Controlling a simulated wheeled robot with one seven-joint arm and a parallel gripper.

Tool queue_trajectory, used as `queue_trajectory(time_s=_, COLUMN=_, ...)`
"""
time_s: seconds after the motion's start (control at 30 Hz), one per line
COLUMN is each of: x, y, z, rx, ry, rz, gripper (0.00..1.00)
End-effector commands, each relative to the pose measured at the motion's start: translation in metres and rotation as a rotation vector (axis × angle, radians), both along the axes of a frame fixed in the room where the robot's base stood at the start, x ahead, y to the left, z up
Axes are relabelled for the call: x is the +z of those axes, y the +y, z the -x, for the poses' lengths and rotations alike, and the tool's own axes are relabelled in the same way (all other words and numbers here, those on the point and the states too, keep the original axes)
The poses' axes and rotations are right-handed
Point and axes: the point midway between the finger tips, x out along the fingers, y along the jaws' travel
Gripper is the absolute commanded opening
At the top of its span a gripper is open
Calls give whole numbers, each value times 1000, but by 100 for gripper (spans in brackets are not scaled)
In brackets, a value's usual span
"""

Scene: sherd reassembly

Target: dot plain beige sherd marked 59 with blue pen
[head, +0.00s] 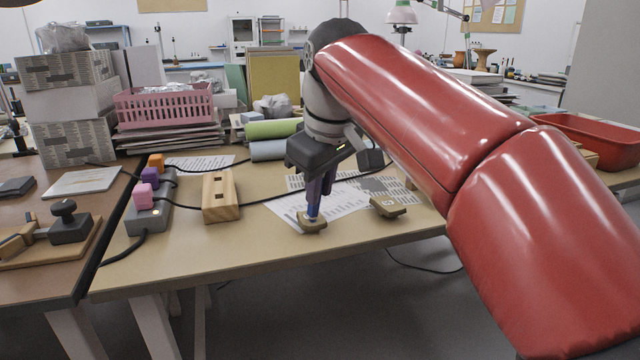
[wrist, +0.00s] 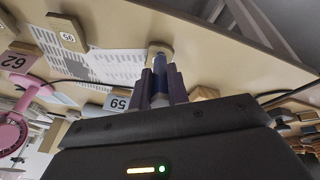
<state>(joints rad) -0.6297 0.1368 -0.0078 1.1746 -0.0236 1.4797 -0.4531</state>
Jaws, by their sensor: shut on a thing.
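My gripper (head: 319,190) is shut on a blue pen (head: 313,212), which it holds point down. The pen also shows between the purple fingers in the wrist view (wrist: 158,76). Its lower end is at a tan-beige sherd (head: 312,226) near the table's front edge; I cannot tell contact from a small gap. This sherd is partly hidden behind the pen in the wrist view (wrist: 159,49), and its number is not readable. A label that seems to read 59 (wrist: 117,102) shows beside the fingers, partly cut off by the gripper body. Another numbered beige sherd (head: 388,207) lies to the right.
Printed sheets (head: 345,199) lie under and behind the sherds. A slotted wooden block (head: 220,198) stands left of the gripper, near a grey box with coloured knobs (head: 149,205). A black cable crosses the table. The front strip of table is clear.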

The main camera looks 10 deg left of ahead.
Motion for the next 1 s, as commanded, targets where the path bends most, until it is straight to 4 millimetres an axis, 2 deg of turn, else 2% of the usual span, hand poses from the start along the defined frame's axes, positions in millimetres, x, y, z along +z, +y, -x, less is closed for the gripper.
queue_trajectory(time_s=0.27, x=1, y=0, z=0, rx=0, ry=4, rz=3, gripper=0)
queue_trajectory(time_s=1.0, x=57, y=0, z=0, rx=0, ry=1, rz=0, gripper=0)
